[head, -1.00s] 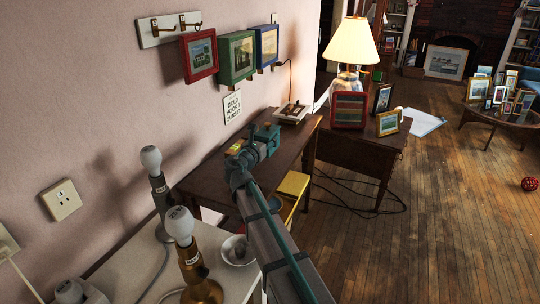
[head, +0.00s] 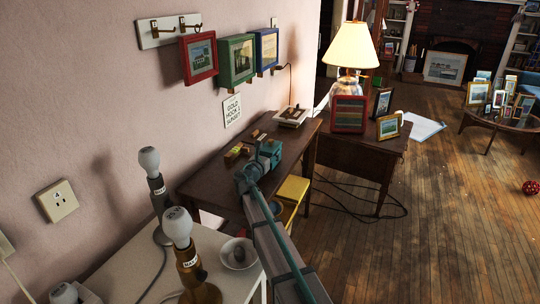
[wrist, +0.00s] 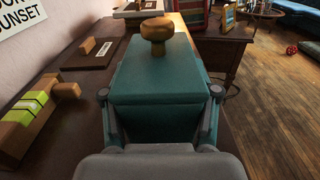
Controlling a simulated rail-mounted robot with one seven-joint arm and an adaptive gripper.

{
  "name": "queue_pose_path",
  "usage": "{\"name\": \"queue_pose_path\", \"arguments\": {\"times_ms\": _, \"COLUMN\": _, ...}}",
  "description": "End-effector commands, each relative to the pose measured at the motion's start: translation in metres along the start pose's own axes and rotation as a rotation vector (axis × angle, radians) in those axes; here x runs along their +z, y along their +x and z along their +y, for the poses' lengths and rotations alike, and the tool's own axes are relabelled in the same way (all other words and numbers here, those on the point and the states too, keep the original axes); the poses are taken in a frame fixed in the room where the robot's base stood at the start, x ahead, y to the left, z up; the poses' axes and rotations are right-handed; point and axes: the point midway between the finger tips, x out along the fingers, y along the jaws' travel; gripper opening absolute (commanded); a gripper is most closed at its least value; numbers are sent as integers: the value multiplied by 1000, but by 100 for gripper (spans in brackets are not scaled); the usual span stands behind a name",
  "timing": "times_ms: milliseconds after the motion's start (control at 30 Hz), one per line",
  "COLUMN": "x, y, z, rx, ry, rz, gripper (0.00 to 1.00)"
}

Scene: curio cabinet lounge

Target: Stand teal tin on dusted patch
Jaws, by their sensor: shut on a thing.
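My gripper (wrist: 160,130) is shut on the teal tin (wrist: 158,70), a box-shaped tin with a round brass-coloured knob on top. The jaws grip its two sides and it looks upright. In the head view the teal tin (head: 268,151) is over the dark wooden desk (head: 215,185), near its front edge. I cannot tell whether its base touches the desk. A darker rectangle (wrist: 88,60) lies on the desk left of the tin, with a small labelled wooden block on it; whether it is the dusted patch is unclear.
A wooden piece with a yellow-green label (wrist: 28,108) lies left of my gripper. A book-like item (head: 293,116) lies at the desk's far end. Framed pictures (head: 237,60) hang above. A white side table (head: 215,255) with bulb lamps stands in front. A yellow seat (head: 292,188) is below the desk.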

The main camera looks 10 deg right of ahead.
Motion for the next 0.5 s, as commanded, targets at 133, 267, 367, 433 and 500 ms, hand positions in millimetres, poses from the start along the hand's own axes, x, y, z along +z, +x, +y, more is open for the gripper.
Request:
{"name": "queue_pose_path", "arguments": {"times_ms": 133, "x": -4, "y": 0, "z": 0, "rx": 0, "ry": 0, "rz": -1, "gripper": 15}}
{"name": "queue_pose_path", "arguments": {"times_ms": 267, "x": -4, "y": 0, "z": 0, "rx": 0, "ry": 0, "rz": -1, "gripper": 15}}
{"name": "queue_pose_path", "arguments": {"times_ms": 367, "x": -6, "y": 0, "z": 0, "rx": 0, "ry": 0, "rz": -1, "gripper": 15}}
{"name": "queue_pose_path", "arguments": {"times_ms": 433, "x": -6, "y": 0, "z": 0, "rx": 0, "ry": 0, "rz": -1, "gripper": 65}}
{"name": "queue_pose_path", "arguments": {"times_ms": 500, "x": -6, "y": 0, "z": 0, "rx": 0, "ry": 0, "rz": -1, "gripper": 76}}
